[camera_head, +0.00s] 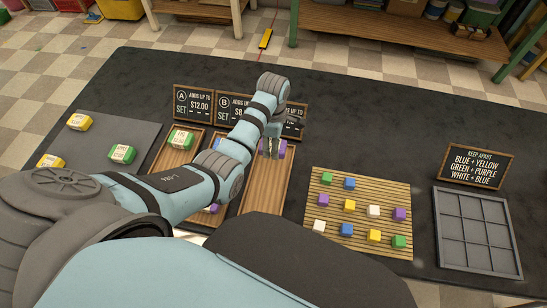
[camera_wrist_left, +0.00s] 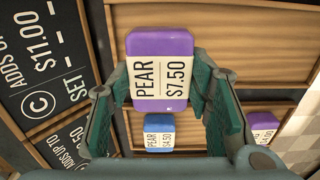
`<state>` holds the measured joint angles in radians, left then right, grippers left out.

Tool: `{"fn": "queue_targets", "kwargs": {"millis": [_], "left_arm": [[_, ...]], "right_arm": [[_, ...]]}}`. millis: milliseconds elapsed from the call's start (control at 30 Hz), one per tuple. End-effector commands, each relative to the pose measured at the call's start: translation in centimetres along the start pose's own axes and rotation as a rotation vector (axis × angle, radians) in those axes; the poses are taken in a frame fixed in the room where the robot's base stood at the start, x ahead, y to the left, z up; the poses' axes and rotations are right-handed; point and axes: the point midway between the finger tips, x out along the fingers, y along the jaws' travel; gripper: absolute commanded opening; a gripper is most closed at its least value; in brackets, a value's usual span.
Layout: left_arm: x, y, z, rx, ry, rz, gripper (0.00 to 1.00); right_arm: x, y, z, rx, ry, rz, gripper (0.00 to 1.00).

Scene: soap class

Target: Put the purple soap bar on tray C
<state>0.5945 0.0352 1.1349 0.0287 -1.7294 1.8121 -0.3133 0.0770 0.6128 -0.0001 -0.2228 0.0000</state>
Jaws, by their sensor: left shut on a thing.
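My left gripper (camera_head: 271,150) is shut on a purple soap bar (camera_head: 283,149) at the far end of the rightmost wooden tray. In the left wrist view the fingers (camera_wrist_left: 165,95) grip this bar (camera_wrist_left: 165,65), labelled PEAR $7.50, on both sides. Tray C (camera_wrist_left: 235,50) lies beneath it, beside the sign marked C (camera_wrist_left: 40,100). In the head view tray C (camera_head: 265,190) is mostly bare. Whether the bar touches the tray cannot be told. My right gripper is out of view.
A blue soap bar (camera_wrist_left: 160,133) and another purple bar (camera_wrist_left: 263,123) lie in the neighbouring tray. A green bar (camera_head: 181,139) is in tray A. Yellow bars (camera_head: 79,122) sit on a grey mat (camera_head: 120,128). Coloured cubes on a slatted board (camera_head: 335,212) and a grey grid tray (camera_head: 478,232) stand right.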

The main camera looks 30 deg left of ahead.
Motion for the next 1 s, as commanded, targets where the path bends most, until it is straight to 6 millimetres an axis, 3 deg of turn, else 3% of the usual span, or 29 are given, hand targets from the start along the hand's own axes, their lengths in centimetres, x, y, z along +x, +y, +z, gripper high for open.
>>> {"fn": "queue_targets", "kwargs": {"millis": [133, 300, 667, 700, 800, 1000], "left_arm": [[2.5, 0.0, 0.1, 0.001, 0.0, -0.001, 0.09], [5.5, 0.0, 0.1, 0.002, 0.0, 0.0, 0.09], [5.8, 0.0, 0.1, 0.002, 0.0, 0.001, 0.09], [5.7, 0.0, 0.1, 0.002, 0.0, 0.001, 0.52], [5.7, 0.0, 0.1, 0.002, 0.0, 0.001, 0.65], [5.7, 0.0, 0.1, 0.002, 0.0, 0.001, 0.65]], "right_arm": [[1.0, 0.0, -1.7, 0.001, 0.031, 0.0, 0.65], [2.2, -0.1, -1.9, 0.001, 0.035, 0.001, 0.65], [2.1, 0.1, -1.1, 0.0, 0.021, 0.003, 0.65], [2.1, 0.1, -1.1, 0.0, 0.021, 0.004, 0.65], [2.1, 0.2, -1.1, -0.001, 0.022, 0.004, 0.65], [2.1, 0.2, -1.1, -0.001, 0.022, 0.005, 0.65]]}}
